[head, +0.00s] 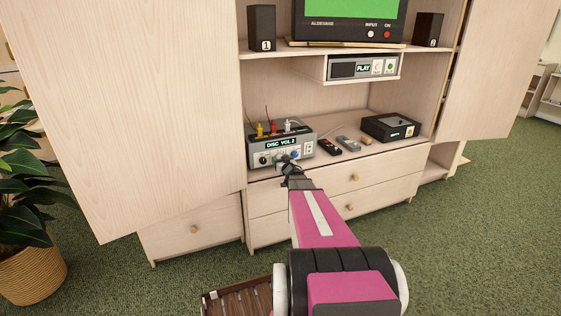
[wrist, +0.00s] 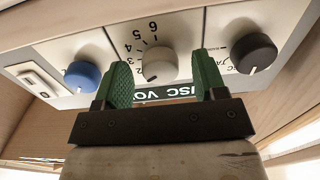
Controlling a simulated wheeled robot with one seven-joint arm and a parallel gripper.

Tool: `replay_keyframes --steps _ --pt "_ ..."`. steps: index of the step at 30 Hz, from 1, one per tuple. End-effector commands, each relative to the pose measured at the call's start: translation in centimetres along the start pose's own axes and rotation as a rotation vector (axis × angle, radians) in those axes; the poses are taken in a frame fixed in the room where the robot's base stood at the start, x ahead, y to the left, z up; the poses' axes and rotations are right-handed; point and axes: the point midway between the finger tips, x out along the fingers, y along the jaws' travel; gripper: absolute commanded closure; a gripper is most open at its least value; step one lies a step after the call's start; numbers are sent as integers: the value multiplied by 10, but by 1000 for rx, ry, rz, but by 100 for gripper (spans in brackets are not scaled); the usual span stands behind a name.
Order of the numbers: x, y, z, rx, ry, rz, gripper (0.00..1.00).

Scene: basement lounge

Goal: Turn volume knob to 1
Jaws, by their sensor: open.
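The grey receiver (head: 308,146) stands on the left of the open shelf, and its display (head: 281,144) reads "DISC VOL 2". In the wrist view, upside down, the white knob (wrist: 160,62) sits in the middle, with a numbered scale (wrist: 143,38) beside it, partly hidden. A blue knob (wrist: 82,76) and a black knob (wrist: 254,54) flank it. My gripper (wrist: 161,74) is open, its green fingers on either side of the white knob in this view. I cannot tell whether they touch it. In the head view my gripper (head: 290,171) is at the receiver's front, covering part of it.
Yellow, red and white plugs (head: 273,127) stand on top of the receiver. Remotes (head: 330,147) and a black box (head: 391,127) lie to its right. A player (head: 362,67) showing "PLAY" hangs above. A large open door (head: 130,110) is at left; drawers (head: 340,183) are below.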

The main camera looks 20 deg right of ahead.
Motion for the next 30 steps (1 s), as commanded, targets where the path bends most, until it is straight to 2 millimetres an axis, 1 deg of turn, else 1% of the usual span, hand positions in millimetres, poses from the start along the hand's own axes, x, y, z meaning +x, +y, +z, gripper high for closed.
replay_keyframes --steps 2,8,11,12,13,23,30 --pt "3 0 0 0 0 0 35" --pt "2 0 0 0 0 0 35" --pt "2 0 0 0 0 0 65" --pt "2 0 0 0 0 0 78" --pt "2 0 0 0 0 0 84" --pt "2 0 0 -34 -1 0 84" --pt "2 0 0 -165 -1 0 84"
